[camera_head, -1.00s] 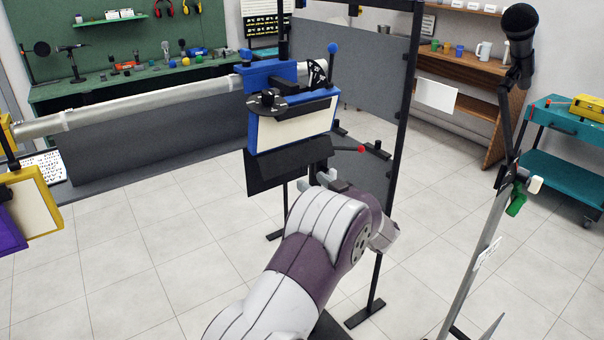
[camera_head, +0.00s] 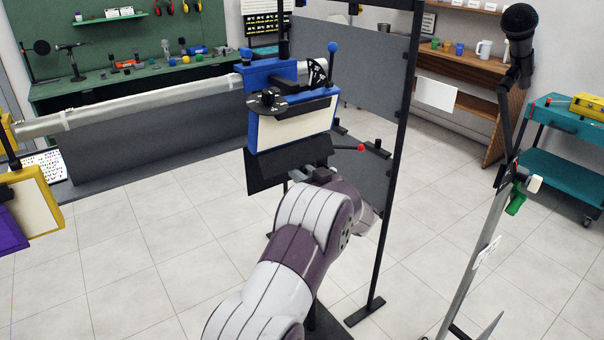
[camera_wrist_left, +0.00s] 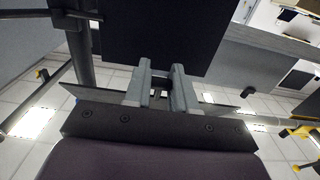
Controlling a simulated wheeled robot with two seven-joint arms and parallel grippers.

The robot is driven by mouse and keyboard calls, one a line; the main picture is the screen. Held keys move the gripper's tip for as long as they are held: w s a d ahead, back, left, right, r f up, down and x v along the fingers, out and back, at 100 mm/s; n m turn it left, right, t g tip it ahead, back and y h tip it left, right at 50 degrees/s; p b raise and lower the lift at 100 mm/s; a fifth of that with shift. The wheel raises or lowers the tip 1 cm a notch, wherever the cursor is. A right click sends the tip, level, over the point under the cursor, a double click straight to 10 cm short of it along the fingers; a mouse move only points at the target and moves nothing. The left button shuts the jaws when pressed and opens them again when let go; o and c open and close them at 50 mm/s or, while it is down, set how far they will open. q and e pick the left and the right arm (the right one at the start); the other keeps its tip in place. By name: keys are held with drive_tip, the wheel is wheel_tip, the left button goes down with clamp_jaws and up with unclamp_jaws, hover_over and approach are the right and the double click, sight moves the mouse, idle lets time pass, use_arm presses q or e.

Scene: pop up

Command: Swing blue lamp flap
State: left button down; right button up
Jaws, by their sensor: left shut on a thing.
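The blue lamp (camera_head: 253,134), a blue-framed box with a cream panel, hangs on a silver bar at the upper middle of the head view. Its black flap (camera_head: 268,174) slants below the box. My left gripper (camera_head: 308,174) is at the lower right edge of the flap, with its fingertips partly hidden behind my arm. In the left wrist view the two grey fingers (camera_wrist_left: 162,80) are closed around a small dark part at the edge of a dark panel (camera_wrist_left: 165,38), which appears to be the flap. My right gripper is not in view.
A black upright frame (camera_head: 398,150) with grey panels stands close right of the lamp. A red-tipped lever (camera_head: 361,148) sticks out beside the flap. A yellow-framed lamp (camera_head: 40,205) hangs at the left. A microphone (camera_head: 519,22) on a stand is at the right.

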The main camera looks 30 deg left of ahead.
use_arm(q)
drive_tip(key=shift+a+f+y+b, duration=0.2)
drive_tip(key=shift+f+y+b, duration=0.15)
drive_tip(key=shift+b, duration=0.25)
drive_tip(key=shift+w+a+r+t+y+b, duration=0.1)
drive_tip(key=shift+w+a+t+y+b, duration=0.15)
drive_tip(key=shift+a+t+y+b, duration=0.95)
drive_tip(key=shift+w+d+f+g+y+b, duration=0.2)
drive_tip(key=shift+y+b, duration=0.3)
drive_tip(key=shift+b, duration=1.6)
drive_tip(key=shift+w+a+r+t+y+b, duration=0.3)
drive_tip(key=shift+a+y+b, duration=0.45)
drive_tip(key=shift+b, duration=0.9)
drive_tip(key=shift+d, duration=0.1)
drive_tip(key=shift+f, duration=0.1)
drive_tip(key=c, duration=0.9)
unclamp_jaws()
approach(293, 167)
drive_tip(key=w+f, duration=0.2)
drive_tip(key=f, duration=0.1)
drive_tip(key=w+f, duration=0.1)
drive_tip(key=shift+a+f, duration=0.2)
drive_tip(key=shift+f, duration=0.1)
